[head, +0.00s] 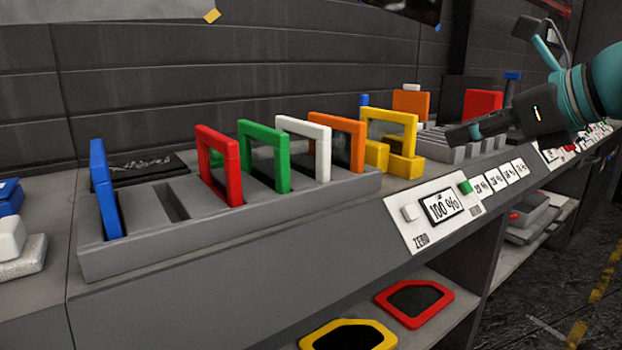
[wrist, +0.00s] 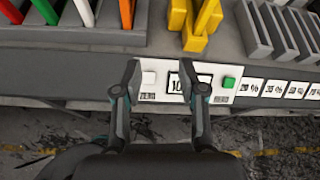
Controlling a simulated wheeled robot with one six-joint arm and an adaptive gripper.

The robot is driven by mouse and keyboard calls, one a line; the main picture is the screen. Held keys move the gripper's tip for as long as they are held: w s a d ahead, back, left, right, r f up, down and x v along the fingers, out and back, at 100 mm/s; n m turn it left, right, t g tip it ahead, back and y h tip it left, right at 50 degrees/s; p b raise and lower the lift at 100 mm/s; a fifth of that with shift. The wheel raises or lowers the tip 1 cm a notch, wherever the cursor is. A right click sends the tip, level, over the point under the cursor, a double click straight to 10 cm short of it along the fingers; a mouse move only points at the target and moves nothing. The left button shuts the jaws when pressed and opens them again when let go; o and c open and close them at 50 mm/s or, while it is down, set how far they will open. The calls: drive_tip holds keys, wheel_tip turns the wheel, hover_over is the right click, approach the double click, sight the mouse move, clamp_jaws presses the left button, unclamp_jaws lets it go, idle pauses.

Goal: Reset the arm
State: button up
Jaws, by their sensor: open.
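My gripper (head: 462,134) is at the right of the head view, above the bench edge, with its fingers pointing left. In the wrist view my gripper (wrist: 165,82) is open, its two fingers spread with nothing between them. Beyond the fingers is a meter panel (wrist: 222,68) with a display, a white button (wrist: 149,78) and a green button (wrist: 229,83). In the head view the display (head: 444,205) reads 100 %. A yellow frame (head: 397,128) stands in a yellow holder on the bench, left of my gripper.
A grey slotted rack (head: 250,220) holds blue, red, green, white and orange frames upright. Another grey slotted rack (head: 447,150) stands below my gripper. A red frame (head: 414,302) and a yellow frame (head: 347,337) lie on the lower shelf. The floor in front is open.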

wheel_tip(320, 180, down, 11)
drive_tip(key=n+g+h, duration=0.2)
drive_tip(key=n, duration=0.3)
drive_tip(key=s+a+f+n+g+h, duration=0.1)
drive_tip(key=s+a+f+n+h, duration=0.1)
drive_tip(key=s+f+n, duration=0.5)
drive_tip(key=s+a+f+n+g+h, duration=0.2)
drive_tip(key=s+a+f+n, duration=0.2)
drive_tip(key=f+n, duration=1.1)
drive_tip(key=s, duration=0.3)
drive_tip(key=shift+s+a+f+h, duration=0.15)
drive_tip(key=shift+a+f+h, duration=0.1)
drive_tip(key=shift+f+h, duration=0.15)
